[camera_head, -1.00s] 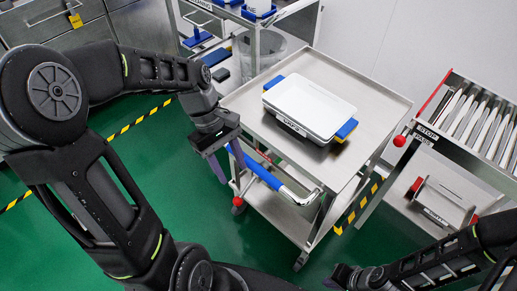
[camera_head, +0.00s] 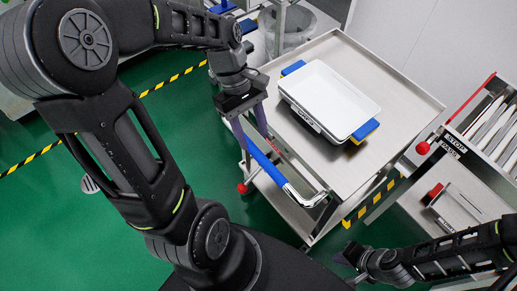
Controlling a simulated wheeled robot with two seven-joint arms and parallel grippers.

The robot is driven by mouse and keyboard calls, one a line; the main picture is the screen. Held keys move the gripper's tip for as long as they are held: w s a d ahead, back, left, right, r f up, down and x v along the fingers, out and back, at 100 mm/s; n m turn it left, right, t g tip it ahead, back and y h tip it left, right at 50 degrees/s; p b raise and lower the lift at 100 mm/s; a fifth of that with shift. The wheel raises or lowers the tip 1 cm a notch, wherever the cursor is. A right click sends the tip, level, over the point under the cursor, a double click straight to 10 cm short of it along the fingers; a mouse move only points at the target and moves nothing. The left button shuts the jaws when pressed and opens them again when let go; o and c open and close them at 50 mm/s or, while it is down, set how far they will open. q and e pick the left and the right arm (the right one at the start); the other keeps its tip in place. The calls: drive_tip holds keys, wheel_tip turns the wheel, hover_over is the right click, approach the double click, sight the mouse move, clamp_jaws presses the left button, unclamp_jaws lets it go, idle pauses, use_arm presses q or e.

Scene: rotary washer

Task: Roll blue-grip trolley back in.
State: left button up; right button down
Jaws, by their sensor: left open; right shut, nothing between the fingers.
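The steel trolley (camera_head: 405,92) stands right of centre, with a blue grip (camera_head: 264,164) on the bent push bar along its left side. My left gripper (camera_head: 250,124) is open, fingers pointing down at the far end of the blue grip. One finger shows on each side of that end, but I cannot tell whether the grip lies between them. A white tub (camera_head: 335,97) with blue handles sits on the trolley top. My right gripper (camera_head: 348,262) is shut and empty, low in the picture, apart from the trolley.
A roller rack (camera_head: 490,130) with a red knob and STOP label stands close on the right. A grey bin (camera_head: 290,30) and another cart are behind the trolley. Yellow-black tape (camera_head: 170,83) marks the green floor, which is open at left.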

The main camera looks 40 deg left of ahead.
sight(259, 154)
use_arm(q)
drive_tip(key=x, duration=0.6)
drive_tip(key=shift+d+b, duration=0.1)
drive_tip(key=shift+b, duration=0.2)
drive_tip(key=shift+c, duration=0.3)
clamp_jaws()
idle(0.8)
